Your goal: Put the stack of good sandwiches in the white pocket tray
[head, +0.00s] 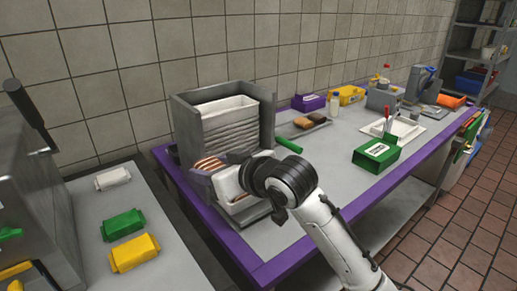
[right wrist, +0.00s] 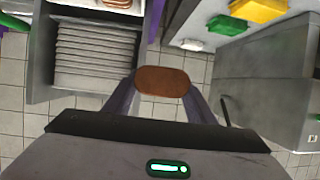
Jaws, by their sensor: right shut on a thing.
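My right gripper (head: 212,172) is shut on a stack of brown, striped sandwiches (head: 208,163), held in front of the grey tray dispenser. In the right wrist view the brown oval end of the held stack (right wrist: 162,82) shows between the fingers. A white pocket tray (head: 238,204) lies low at the dispenser's front, partly hidden by my gripper. Its edge also shows at the top of the right wrist view (right wrist: 88,2), with striped brown items at it, cut off by the frame. My left gripper is not in view.
The dispenser (head: 182,122) holds a pile of white trays. A side counter at left carries white, green (head: 123,224) and yellow packets. A green box (head: 376,156), a white tray with upright tools and several containers stand farther right on the purple-edged table.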

